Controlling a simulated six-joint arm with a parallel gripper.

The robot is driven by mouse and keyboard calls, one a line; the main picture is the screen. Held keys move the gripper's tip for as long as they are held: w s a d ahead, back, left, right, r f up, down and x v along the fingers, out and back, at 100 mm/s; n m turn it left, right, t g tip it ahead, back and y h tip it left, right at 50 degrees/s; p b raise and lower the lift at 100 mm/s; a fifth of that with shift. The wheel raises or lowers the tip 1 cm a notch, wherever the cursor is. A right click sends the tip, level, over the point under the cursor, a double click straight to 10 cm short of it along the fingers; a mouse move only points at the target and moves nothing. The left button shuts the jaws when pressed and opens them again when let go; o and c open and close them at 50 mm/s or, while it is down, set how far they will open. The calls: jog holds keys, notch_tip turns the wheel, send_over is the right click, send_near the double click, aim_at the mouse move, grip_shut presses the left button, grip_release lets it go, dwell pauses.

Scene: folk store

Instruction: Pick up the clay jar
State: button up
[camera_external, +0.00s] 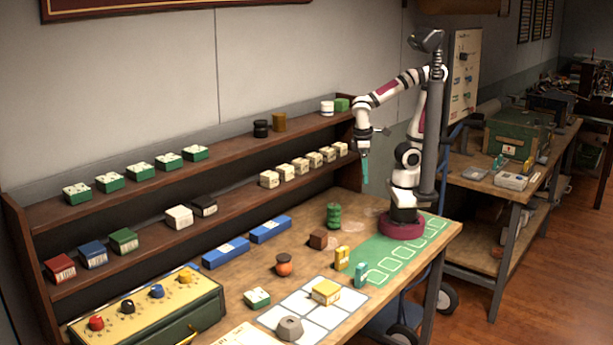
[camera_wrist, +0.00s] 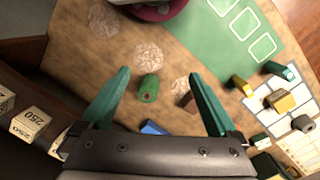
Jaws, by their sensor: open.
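The clay jar (camera_external: 283,265) is a small round orange-brown pot with a dark top, upright on the wooden table left of the middle in the external view. My gripper (camera_external: 365,170) hangs high above the back right of the table, well above and to the right of the jar, with teal fingers pointing down. In the wrist view my gripper (camera_wrist: 159,77) is open and empty, its fingers wide apart.
A green ribbed can (camera_external: 333,215) and a brown cube (camera_external: 318,239) stand behind and right of the jar. Blue boxes (camera_external: 270,229) lie behind it. A yellow block (camera_external: 342,258) is to its right, and a white-topped green box (camera_external: 257,298) in front. Shelves (camera_external: 120,199) line the wall.

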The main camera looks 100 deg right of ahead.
aim_at(287, 258)
jog(key=w+a+f+n+t+h, duration=0.2)
jog(key=w+a+f+n+h, duration=0.15)
jog(key=w+n, duration=0.6)
jog(key=w+a+f+n+t+h, duration=0.25)
jog(key=w+n+h, duration=0.25)
jog(key=w+n, duration=0.5)
jog(key=w+a+f+n+t+y, duration=0.1)
jog(key=w+a+f+n+t, duration=0.1)
jog(key=a, duration=0.4)
jog(key=w+a+f+n+t+y, duration=0.1)
jog(key=w+a+f+n+t, duration=0.1)
jog(key=a+f+n, duration=0.3)
jog(key=w+a+f+n+t+y, duration=0.2)
jog(key=a+f+n+t, duration=0.2)
jog(key=a+n, duration=0.2)
jog(key=shift+w+a+n, duration=0.15)
jog(key=shift+a+n, duration=0.05)
jog(key=shift+a, duration=0.4)
jog(key=shift+w+a+n, duration=0.1)
jog(key=shift+a+n, duration=0.05)
jog(key=shift+a, duration=0.45)
jog(key=x, duration=0.7)
jog(key=shift+w+d, duration=0.1)
jog(key=shift+d, duration=0.2)
grip_shut()
jog(key=shift+r, duration=0.15)
